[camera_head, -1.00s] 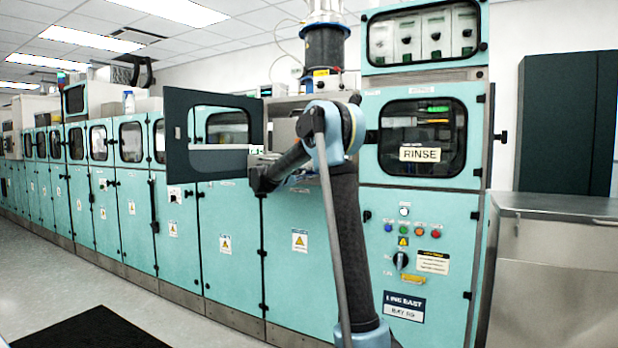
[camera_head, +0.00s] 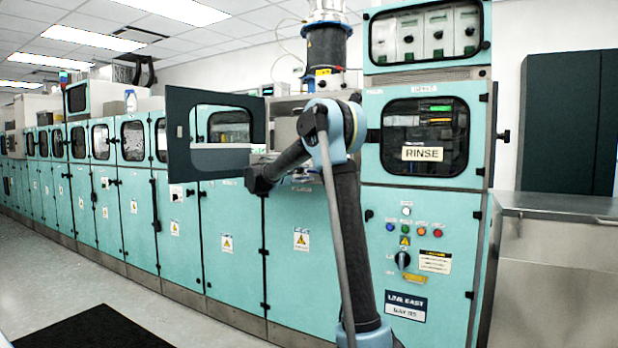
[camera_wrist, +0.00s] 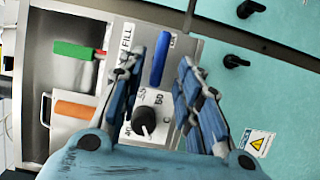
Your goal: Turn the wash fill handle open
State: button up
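In the wrist view a grey metal panel carries a "FILL" label (camera_wrist: 126,38), partly cut off by a finger. A blue handle (camera_wrist: 160,58), likely the wash fill handle, stands beside it. My gripper (camera_wrist: 160,68) is open, with one blue-and-black finger on each side of the blue handle in the picture. I cannot tell whether either finger touches it. A black knob (camera_wrist: 144,120) with dial markings sits on the panel between the finger bases. In the head view my gripper is hidden behind my arm and the machine's open door.
A green bar (camera_wrist: 72,50) and an orange bar (camera_wrist: 75,110) lie in the recess left of the panel. Black latches (camera_wrist: 236,61) stick out from the teal doors at right. The dark-framed door (camera_head: 180,135) stands open near my arm.

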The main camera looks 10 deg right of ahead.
jog(key=v, duration=0.9)
jog(key=shift+a, duration=0.25)
jog(key=shift+f, duration=0.15)
jog(key=s+d+f+m+g+y, duration=0.1)
jog(key=s+d+f+g+y, duration=0.1)
jog(key=s+d+f, duration=0.5)
jog(key=s+d+f+m+g+y, duration=0.1)
jog(key=s+d+f+g+y, duration=0.3)
jog(key=s, duration=0.6)
jog(key=s+d+f+m, duration=0.1)
jog(key=s+d+f, duration=0.3)
jog(key=s+d, duration=0.35)
jog(key=s+a+f+m+y, duration=0.1)
jog(key=s+a+f+y, duration=0.2)
jog(key=s+f, duration=0.8)
jog(key=s+a+f+m+g+y, duration=0.1)
jog(key=s+a+f+m+y, duration=0.1)
jog(key=s+f+y, duration=0.4)
jog(key=s+a+f, duration=0.1)
jog(key=s+f, duration=0.4)
jog(key=s, duration=0.4)
jog(key=shift+s+a+f, duration=0.2)
jog(key=shift+s+a, duration=0.05)
jog(key=shift+a, duration=0.05)
